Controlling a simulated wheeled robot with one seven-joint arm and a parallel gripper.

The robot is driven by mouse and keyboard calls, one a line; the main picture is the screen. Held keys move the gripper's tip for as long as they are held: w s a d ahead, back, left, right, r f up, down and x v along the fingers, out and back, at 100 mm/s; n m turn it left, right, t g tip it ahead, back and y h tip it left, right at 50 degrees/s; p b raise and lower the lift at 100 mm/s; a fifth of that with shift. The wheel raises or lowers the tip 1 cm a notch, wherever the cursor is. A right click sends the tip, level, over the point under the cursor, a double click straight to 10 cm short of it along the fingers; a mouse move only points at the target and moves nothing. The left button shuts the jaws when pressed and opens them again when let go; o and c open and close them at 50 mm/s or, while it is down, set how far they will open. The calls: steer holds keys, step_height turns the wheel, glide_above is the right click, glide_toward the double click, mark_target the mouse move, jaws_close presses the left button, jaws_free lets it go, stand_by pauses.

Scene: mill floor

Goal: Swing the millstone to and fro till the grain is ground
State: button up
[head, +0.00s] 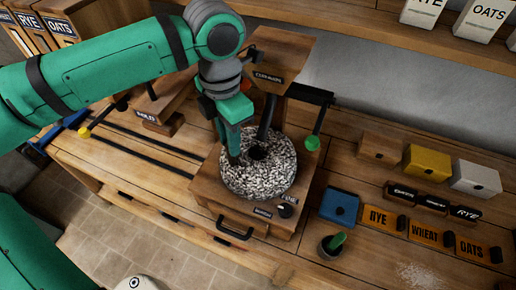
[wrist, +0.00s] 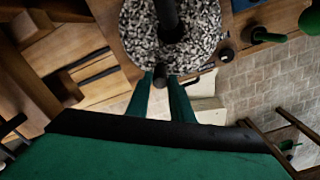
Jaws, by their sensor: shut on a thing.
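The round speckled black-and-white millstone (head: 266,183) lies on a wooden mill base (head: 207,188), with a dark hole at its middle. My gripper (head: 234,154) reaches down to the stone's left rim and is shut on what looks like its dark upright handle. In the wrist view my gripper (wrist: 163,95) has its green fingers around this dark handle (wrist: 161,74) at the edge of the millstone (wrist: 203,40). The fingers hide much of the handle in the head view. A drawer with a black handle (head: 234,231) is shut in the base's front. The grain cannot be seen.
A wooden hopper (head: 272,60) stands behind the stone, near a green-knobbed lever (head: 312,143). At right are a blue box (head: 340,206), yellow box (head: 427,161), white box (head: 475,177) and labelled orange blocks (head: 430,234). A cup (head: 329,248) stands near the front edge. Rails (head: 150,150) run left.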

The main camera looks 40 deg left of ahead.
steer(key=o, duration=1.1)
steer(key=shift+o, duration=0.2)
step_height(320, 180, up, 2)
steer(key=shift+w+d, duration=0.1)
steer(key=shift+r, duration=3.5)
